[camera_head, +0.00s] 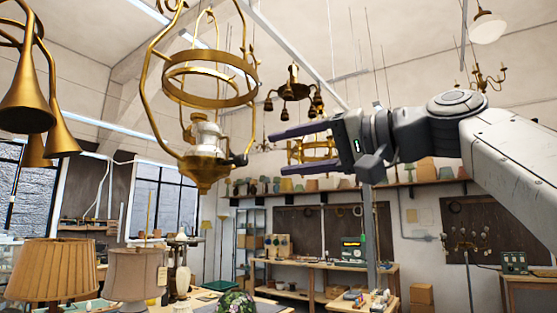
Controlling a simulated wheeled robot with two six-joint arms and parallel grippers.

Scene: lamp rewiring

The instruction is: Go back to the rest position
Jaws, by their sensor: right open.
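The lamp has a brass ring, a white middle part (207,134) and a brass bowl (204,170) at the bottom, with a small dark piece at the bowl's right. My left gripper is not in view.
Brass horn-shaped lamps (27,100) hang at the left. A brass chandelier (293,92) hangs behind my right gripper. Shaded table lamps (52,268) stand at the lower left. A shelf of lampshades (426,170) and workbenches (330,268) line the far wall.

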